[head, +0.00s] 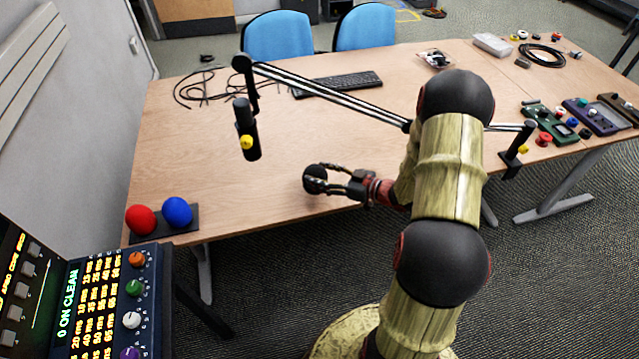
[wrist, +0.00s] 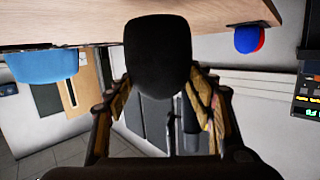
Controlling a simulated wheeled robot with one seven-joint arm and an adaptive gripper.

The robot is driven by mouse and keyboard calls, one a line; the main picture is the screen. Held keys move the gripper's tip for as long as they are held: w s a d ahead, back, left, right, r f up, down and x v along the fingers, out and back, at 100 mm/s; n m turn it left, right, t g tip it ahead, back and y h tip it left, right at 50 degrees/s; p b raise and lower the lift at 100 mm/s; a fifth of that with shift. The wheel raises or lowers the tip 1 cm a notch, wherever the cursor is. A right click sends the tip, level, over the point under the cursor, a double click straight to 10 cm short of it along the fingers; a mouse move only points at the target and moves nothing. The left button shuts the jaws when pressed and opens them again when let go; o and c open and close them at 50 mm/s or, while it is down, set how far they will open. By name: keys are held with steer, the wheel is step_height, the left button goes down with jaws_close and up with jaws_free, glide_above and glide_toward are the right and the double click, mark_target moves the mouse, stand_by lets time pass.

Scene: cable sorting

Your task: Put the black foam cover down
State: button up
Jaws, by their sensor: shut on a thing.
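The black foam cover (head: 314,179) is a dark rounded piece between the fingertips of my gripper (head: 333,182). It also shows large in the wrist view (wrist: 158,55), in the middle between the two fingers. My gripper is shut on it. In the head view the cover appears over the front part of the wooden table (head: 215,125). I cannot tell whether it touches the tabletop. The red foam ball (head: 141,220) and the blue foam ball (head: 177,211) sit on a dark base at the table's front left corner.
A boom arm with a black microphone (head: 247,130) hangs left of my gripper. A keyboard (head: 338,84) and loose black cables (head: 200,92) lie at the back. Several pedal boxes (head: 550,122) stand at the right. The table between the balls and my gripper is clear.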

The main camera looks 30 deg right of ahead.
step_height(320, 180, down, 4)
steer(key=shift+w+a+r+b, duration=0.1)
steer(key=shift+w+r+b, duration=0.05)
steer(key=shift+b, duration=0.9)
steer(key=shift+r, duration=0.1)
steer(key=o, duration=0.7)
steer(key=shift+o, duration=0.6)
